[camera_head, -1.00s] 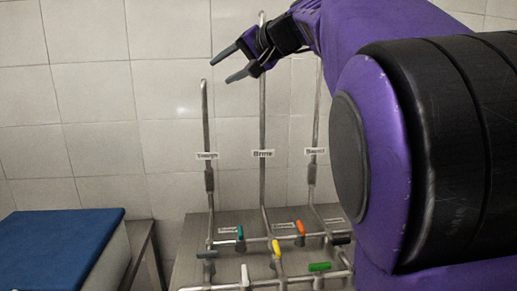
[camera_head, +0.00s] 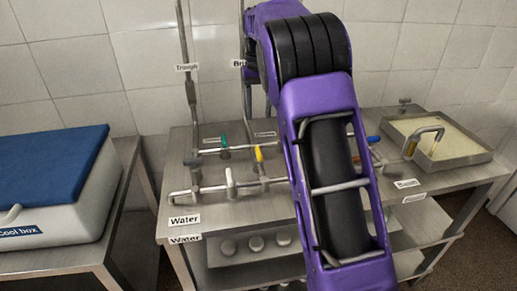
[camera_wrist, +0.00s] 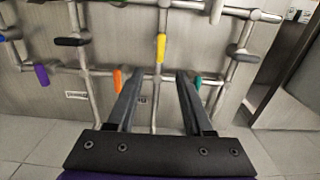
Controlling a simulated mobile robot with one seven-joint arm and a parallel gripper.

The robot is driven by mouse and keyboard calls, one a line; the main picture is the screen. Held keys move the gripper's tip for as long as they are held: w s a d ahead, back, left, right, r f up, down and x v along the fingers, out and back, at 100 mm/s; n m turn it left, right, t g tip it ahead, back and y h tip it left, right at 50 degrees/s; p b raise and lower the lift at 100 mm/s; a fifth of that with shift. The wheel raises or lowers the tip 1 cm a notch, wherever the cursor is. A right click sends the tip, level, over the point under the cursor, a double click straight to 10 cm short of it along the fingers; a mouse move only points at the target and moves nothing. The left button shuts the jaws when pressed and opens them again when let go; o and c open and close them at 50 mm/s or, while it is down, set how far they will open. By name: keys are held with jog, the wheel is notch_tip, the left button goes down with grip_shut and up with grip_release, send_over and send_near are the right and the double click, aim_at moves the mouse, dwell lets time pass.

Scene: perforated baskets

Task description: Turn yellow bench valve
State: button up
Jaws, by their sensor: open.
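The yellow valve handle (camera_head: 258,154) stands on the pipework of the metal bench, left of my arm. In the wrist view the yellow handle (camera_wrist: 161,47) lies just beyond and between my fingertips. My gripper (camera_wrist: 156,78) is open, with nothing between its fingers. An orange handle (camera_wrist: 117,79) shows by the left finger and a teal handle (camera_wrist: 197,83) by the right finger. In the head view my gripper is hidden behind my arm.
A teal handle (camera_head: 224,141) and a white handle (camera_head: 229,176) stand near the yellow one. A blue handle (camera_head: 373,139) and a shallow metal tray (camera_head: 434,166) are to the right. A blue-lidded cool box (camera_head: 50,232) stands at the left. Upright pipes (camera_head: 187,75) rise behind.

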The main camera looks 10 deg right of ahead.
aim_at(259, 150)
notch_tip(259, 150, down, 13)
jog(key=shift+f+b, duration=0.1)
jog(key=shift+b, duration=0.6)
grip_shut()
